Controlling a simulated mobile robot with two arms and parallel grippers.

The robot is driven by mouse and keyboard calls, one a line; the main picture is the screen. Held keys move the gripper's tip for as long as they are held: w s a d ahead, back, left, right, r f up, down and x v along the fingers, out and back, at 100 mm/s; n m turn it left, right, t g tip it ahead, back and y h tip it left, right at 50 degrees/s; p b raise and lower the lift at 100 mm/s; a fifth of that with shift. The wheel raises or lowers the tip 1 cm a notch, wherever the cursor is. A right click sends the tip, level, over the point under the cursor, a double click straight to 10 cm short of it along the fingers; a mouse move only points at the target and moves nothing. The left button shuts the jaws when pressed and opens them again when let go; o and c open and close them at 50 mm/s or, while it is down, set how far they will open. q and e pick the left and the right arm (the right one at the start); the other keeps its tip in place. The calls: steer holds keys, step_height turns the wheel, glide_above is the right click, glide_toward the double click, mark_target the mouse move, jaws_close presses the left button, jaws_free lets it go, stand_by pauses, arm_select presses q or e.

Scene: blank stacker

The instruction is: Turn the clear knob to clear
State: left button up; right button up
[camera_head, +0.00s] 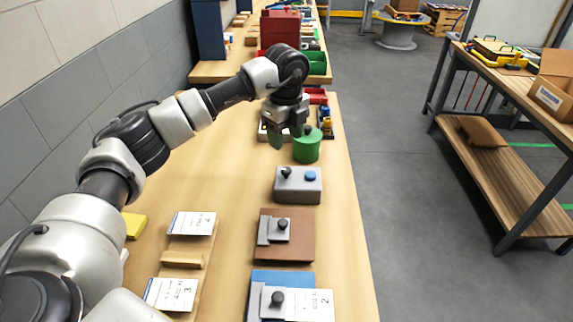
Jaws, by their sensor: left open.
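A grey control box (297,195) sits on the wooden bench, with a small black knob (287,172) and a round blue button (310,175) on its top. No label on the knob is readable, so I cannot tell its setting or whether it is the clear knob. My left gripper (285,138) hangs over the bench beyond the box, apart from it. It is open with its fingers pointing down, and it looks empty. My right gripper is not in view.
A green cylinder (307,150) stands close to the right of my left gripper. Nearer are a brown plate (300,248) and a blue plate (268,277), each with a grey fixture and black knob. Label cards (192,223) lie left. The bench's right edge drops to open floor.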

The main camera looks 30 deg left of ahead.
mark_target(287, 169)
arm_select(q)
step_height(287, 169, down, 10)
steer(key=shift+d+r+p, duration=0.1)
steer(key=shift+r+p, duration=0.1)
steer(key=shift+p, duration=0.55)
steer(key=c, duration=0.9)
